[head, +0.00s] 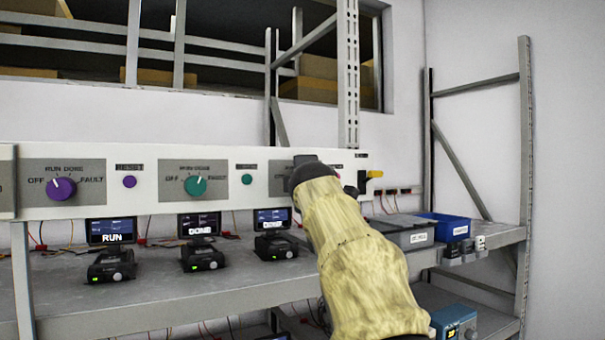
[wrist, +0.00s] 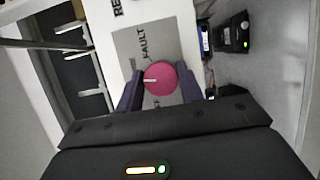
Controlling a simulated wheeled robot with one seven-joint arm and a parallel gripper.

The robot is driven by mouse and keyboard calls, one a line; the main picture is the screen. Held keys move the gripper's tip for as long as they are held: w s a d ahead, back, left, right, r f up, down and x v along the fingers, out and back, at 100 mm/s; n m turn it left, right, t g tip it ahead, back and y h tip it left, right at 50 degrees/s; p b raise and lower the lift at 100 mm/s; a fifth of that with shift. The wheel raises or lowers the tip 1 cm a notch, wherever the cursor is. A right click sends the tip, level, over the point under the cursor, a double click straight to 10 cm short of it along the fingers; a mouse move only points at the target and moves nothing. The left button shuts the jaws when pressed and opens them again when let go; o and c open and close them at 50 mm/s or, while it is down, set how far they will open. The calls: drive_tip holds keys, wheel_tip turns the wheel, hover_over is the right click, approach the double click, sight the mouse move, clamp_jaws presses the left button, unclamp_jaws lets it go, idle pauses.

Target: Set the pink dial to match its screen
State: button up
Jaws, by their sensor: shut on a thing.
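The pink dial (wrist: 160,77) sits on a grey plate (wrist: 126,44) in the wrist view, between my gripper's two fingers. Its white mark points to the picture's left. The word FAULT shows just above it. My gripper (wrist: 160,90) is shut on the dial, one finger on each side. In the head view my gripper (head: 305,168) is against the white panel and hides the dial and most of its labels. The screen (head: 271,217) below that plate is lit blue; its word is partly hidden and blurred, perhaps DONE.
A purple dial (head: 61,189) and a teal dial (head: 195,186) are to the left on the same panel (head: 112,205), with small reset buttons between. Their screens read RUN (head: 111,231) and apparently DONE (head: 199,224). A blue bin (head: 446,226) and grey box (head: 402,233) stand right.

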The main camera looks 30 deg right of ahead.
drive_tip(key=shift+m+g+y+p, duration=0.3)
drive_tip(key=shift+m+p, duration=0.5)
drive_tip(key=shift+m, duration=0.1)
drive_tip(key=o, duration=1)
drive_tip(key=shift+s, duration=0.15)
drive_tip(key=b+v, duration=0.6)
drive_tip(key=v, duration=1.1)
drive_tip(key=shift+b, duration=0.4)
drive_tip(key=shift+a+r, duration=0.1)
